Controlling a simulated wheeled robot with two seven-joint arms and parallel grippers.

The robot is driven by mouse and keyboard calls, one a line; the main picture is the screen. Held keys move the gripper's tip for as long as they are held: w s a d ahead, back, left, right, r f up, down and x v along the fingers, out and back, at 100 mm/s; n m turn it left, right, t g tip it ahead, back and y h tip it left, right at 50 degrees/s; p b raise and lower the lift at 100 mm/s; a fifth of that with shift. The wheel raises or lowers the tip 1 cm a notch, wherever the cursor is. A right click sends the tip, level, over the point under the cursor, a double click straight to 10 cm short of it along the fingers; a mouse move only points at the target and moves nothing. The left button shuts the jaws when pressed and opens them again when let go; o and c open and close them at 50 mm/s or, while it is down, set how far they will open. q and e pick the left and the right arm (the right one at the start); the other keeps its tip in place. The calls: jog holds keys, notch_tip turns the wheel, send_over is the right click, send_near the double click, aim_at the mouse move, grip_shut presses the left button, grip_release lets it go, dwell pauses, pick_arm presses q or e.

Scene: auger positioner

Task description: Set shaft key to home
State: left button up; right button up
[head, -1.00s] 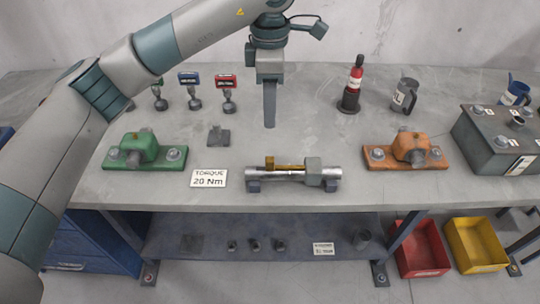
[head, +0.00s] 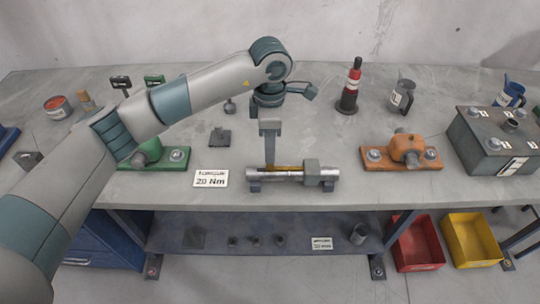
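A silver shaft (head: 251,175) lies across two dark supports near the bench's front edge. A brass-coloured strip (head: 288,168), likely the shaft key, runs along its top. A grey block (head: 312,172) sits around the shaft at the right. My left gripper (head: 269,160) points straight down over the left part of the brass strip, its fingertips at or very near the strip. I see the fingers side-on, so the gap between them is hidden. The raised brass end seen before is hidden behind the fingers. My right gripper is out of view.
A "20 Nm" torque card (head: 211,178) lies left of the shaft. A green bearing block (head: 178,155), partly behind my arm, stands at left and an orange one (head: 407,152) at right. The bench top between shaft and orange block is clear.

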pick_arm(q)
notch_tip(320, 180, down, 7)
jog(key=shift+r+p, duration=0.15)
jog(key=shift+p, duration=0.9)
grip_shut()
